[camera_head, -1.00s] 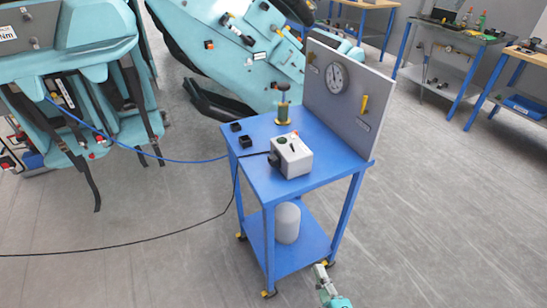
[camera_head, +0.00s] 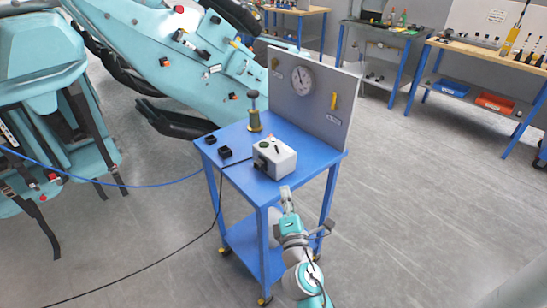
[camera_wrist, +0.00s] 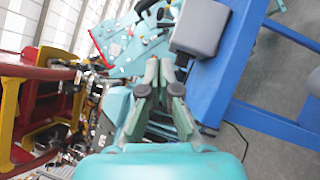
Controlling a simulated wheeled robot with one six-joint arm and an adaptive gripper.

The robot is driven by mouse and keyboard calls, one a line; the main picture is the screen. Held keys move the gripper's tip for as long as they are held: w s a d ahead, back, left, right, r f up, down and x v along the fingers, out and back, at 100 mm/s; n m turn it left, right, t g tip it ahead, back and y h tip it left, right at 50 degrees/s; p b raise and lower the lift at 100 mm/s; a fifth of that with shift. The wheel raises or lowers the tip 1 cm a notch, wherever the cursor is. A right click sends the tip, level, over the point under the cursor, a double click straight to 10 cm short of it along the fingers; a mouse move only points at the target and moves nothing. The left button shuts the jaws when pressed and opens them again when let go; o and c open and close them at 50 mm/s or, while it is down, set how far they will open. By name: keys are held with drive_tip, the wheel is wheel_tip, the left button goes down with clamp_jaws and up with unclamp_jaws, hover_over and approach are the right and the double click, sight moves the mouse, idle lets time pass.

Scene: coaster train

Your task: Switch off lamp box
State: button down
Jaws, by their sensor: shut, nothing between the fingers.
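The lamp box (camera_head: 275,158) is a small light grey box with dark and coloured controls on its top. It sits near the front right of the blue cart's top (camera_head: 232,172). In the wrist view a grey box (camera_wrist: 200,28) near the top, on the blue cart top, appears to be the same box. My gripper (camera_head: 285,190) is shut and empty, just in front of the cart and a little below the box in the picture, apart from it. The gripper fingers (camera_wrist: 160,72) also show in the wrist view. The box's switch position is too small to tell.
A grey panel with a round gauge (camera_head: 302,80) stands at the cart's back. A brass-coloured post with a dark knob (camera_head: 254,112) and two small black blocks (camera_head: 225,152) share the cart top. Cables run left. Open floor (camera_head: 420,200) lies to the right.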

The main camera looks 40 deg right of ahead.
sight(279, 160)
drive_tip(key=x, duration=1.4)
drive_tip(key=shift+d+r+m+g, duration=0.15)
drive_tip(key=shift+m+g, duration=0.2)
drive_tip(key=shift+m, duration=0.3)
drive_tip(key=shift+d+r+m+g, duration=0.15)
drive_tip(key=shift+m+g, duration=0.2)
drive_tip(key=shift+m, duration=0.3)
drive_tip(key=shift+d+r+m+g+y, duration=0.1)
drive_tip(key=shift+m+g+y, duration=0.2)
drive_tip(key=shift+m, duration=0.1)
drive_tip(key=m, duration=0.1)
drive_tip(key=d+m+g+y, duration=0.1)
drive_tip(key=m, duration=0.1)
drive_tip(key=shift+d+r+g, duration=0.1)
drive_tip(key=shift+r+g, duration=0.15)
drive_tip(key=shift+g, duration=0.05)
drive_tip(key=shift+s, duration=0.1)
